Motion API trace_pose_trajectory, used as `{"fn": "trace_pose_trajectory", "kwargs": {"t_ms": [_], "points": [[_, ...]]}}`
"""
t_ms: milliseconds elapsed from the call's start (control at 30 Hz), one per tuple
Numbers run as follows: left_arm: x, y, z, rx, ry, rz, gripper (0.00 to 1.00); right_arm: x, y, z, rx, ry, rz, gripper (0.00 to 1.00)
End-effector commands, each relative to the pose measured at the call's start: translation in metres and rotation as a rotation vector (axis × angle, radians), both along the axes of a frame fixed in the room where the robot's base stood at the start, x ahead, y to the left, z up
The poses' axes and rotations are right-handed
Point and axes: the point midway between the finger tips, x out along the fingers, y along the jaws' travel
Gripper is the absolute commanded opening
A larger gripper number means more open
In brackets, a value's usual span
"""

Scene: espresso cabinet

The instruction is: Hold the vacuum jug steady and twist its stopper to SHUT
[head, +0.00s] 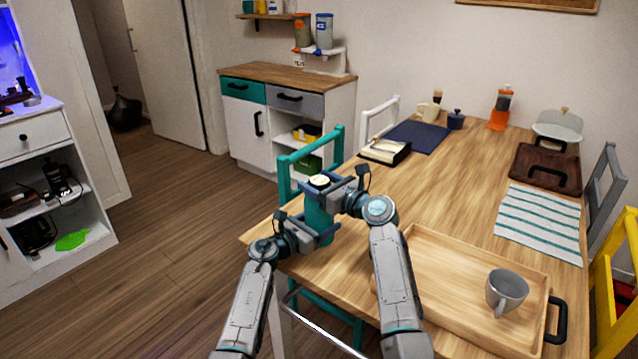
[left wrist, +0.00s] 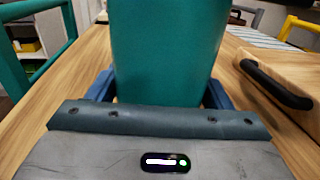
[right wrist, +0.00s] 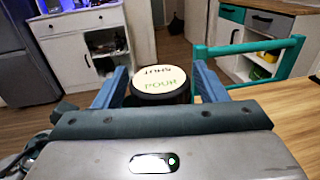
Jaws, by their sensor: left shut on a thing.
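The teal vacuum jug (head: 318,218) stands upright near the table's left edge. My left gripper (head: 314,238) is shut on its lower body, and the jug (left wrist: 168,50) fills the middle of the left wrist view. The stopper (head: 319,181) on top has a cream disc with a dark rim. In the right wrist view the stopper (right wrist: 158,77) shows green POUR on the near side and dark, upside-down SHUT on the far side. My right gripper (head: 334,188) is open, with its blue fingers on either side of the stopper and narrow gaps showing.
A wooden tray (head: 430,262) with a grey mug (head: 507,291) lies right of my right arm. A teal chair (head: 338,150) stands behind the jug. The middle of the table is clear.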

Motion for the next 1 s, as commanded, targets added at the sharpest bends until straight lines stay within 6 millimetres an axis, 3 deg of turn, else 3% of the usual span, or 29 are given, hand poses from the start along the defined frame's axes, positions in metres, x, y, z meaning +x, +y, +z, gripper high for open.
{"fn": "trace_pose_trajectory", "kwargs": {"t_ms": [33, 167, 200, 700, 1000], "points": [[-0.0001, -0.0001, -0.0003, -0.001, 0.001, 0.0, 0.27, -0.0001, -0.0002, -0.0002, 0.0, 0.0, 0.0, 0.55], [-0.0001, -0.0001, -0.0003, -0.001, 0.001, 0.0, 0.27, -0.0001, -0.0003, -0.0002, 0.0, 0.0, 0.0, 0.29], [-0.0001, -0.0001, -0.0003, -0.001, 0.001, 0.0, 0.27, -0.0001, -0.0004, -0.0002, 0.0, 0.0, 0.0, 0.27], [-0.0003, -0.0001, -0.0002, 0.001, -0.001, -0.001, 0.27, 0.0003, 0.0001, -0.0019, -0.003, 0.004, -0.226, 0.27], [-0.0003, -0.0003, -0.0001, 0.0, 0.0, -0.001, 0.27, 0.0003, -0.0011, -0.0015, -0.003, 0.002, -0.277, 0.27]]}}
